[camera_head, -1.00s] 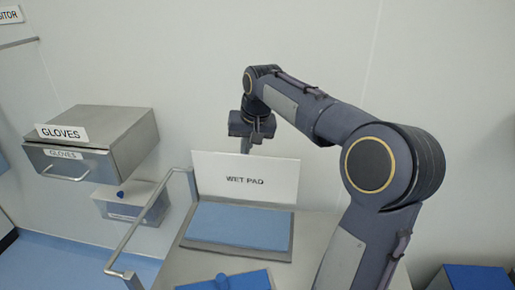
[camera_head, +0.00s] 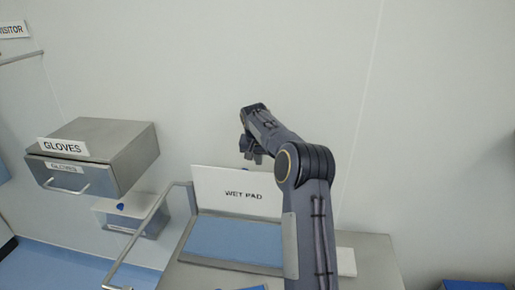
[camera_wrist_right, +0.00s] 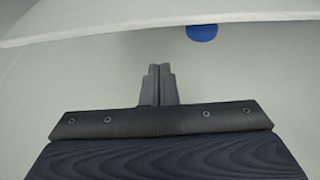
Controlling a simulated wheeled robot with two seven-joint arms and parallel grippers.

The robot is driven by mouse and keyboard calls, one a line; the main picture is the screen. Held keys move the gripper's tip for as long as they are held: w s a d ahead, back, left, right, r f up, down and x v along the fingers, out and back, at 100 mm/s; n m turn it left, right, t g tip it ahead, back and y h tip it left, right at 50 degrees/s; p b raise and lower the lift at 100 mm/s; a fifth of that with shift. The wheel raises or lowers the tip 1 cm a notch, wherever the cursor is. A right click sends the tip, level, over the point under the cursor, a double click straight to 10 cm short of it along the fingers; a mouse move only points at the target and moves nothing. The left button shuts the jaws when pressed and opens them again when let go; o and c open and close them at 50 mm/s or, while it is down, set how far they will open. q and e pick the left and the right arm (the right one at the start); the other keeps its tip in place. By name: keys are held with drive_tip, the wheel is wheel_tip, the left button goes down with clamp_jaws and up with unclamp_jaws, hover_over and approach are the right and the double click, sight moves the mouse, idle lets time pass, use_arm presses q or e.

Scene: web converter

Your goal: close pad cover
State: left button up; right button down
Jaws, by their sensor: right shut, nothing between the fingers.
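The pad cover (camera_head: 215,187) is a white panel marked WET PAD. It stands raised at the back edge of the blue wet pad (camera_head: 235,238), which lies in a shallow tray on the metal cart. My right gripper (camera_head: 253,157) is above and behind the cover's top edge, apart from it as far as I can tell. In the right wrist view my right gripper (camera_wrist_right: 160,68) has its fingers together with nothing between them. A pale panel edge (camera_wrist_right: 100,32) crosses the top of that view, probably the cover. My left gripper is not in view.
A steel GLOVES box (camera_head: 115,145) is on the wall at left, with a small bin with a blue knob (camera_head: 120,207) below it. The cart's metal rail (camera_head: 145,232) runs along its left side.

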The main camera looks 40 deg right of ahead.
drive_tip(key=s+a, duration=0.2)
drive_tip(key=a, duration=0.1)
drive_tip(key=shift+s+f, duration=0.2)
idle(0.3)
